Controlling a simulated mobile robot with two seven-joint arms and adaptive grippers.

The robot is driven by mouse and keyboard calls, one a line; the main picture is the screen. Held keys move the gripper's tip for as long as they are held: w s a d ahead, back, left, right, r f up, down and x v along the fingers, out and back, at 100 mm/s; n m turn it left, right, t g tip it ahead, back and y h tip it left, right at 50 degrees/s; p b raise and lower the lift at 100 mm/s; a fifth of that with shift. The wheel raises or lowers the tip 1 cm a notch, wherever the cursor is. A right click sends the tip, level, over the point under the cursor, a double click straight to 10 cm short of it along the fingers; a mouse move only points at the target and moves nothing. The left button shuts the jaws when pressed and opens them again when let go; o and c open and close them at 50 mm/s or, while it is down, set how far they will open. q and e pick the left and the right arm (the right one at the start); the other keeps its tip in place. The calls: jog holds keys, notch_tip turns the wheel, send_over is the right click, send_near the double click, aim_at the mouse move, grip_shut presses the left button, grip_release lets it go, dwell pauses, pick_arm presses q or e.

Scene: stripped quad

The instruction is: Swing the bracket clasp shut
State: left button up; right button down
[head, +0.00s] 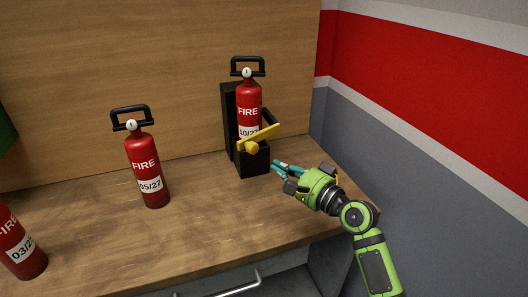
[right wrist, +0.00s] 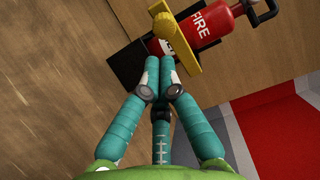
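The black bracket (head: 229,115) stands on the wooden counter against the back panel and holds a red fire extinguisher (head: 249,97) labelled 10/27 upright. The yellow clasp (head: 263,135) lies across the bracket's front, its bar slanting up to the right from a round yellow knob. The clasp (right wrist: 172,40) and extinguisher (right wrist: 208,22) also show in the right wrist view, beyond the fingertips. My right gripper (head: 277,164) is low, just right of the bracket's base; its teal fingers (right wrist: 162,66) come together with nothing visible between them. My left gripper is out of view.
Another extinguisher (head: 146,168) labelled 05/27 stands left of the bracket, and one labelled 03/2-something (head: 24,249) is cut off at the lower left. The counter (head: 205,213) is clear in front of the bracket. A red, white and grey wall (head: 420,145) bounds the right side.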

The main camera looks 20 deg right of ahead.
aim_at(242, 149)
jog(key=p+x, duration=0.1)
jog(key=x, duration=0.4)
jog(key=shift+w+a, duration=0.15)
jog(key=shift+w, duration=0.2)
jog(key=shift+w+a, duration=0.15)
jog(key=shift+w, duration=0.2)
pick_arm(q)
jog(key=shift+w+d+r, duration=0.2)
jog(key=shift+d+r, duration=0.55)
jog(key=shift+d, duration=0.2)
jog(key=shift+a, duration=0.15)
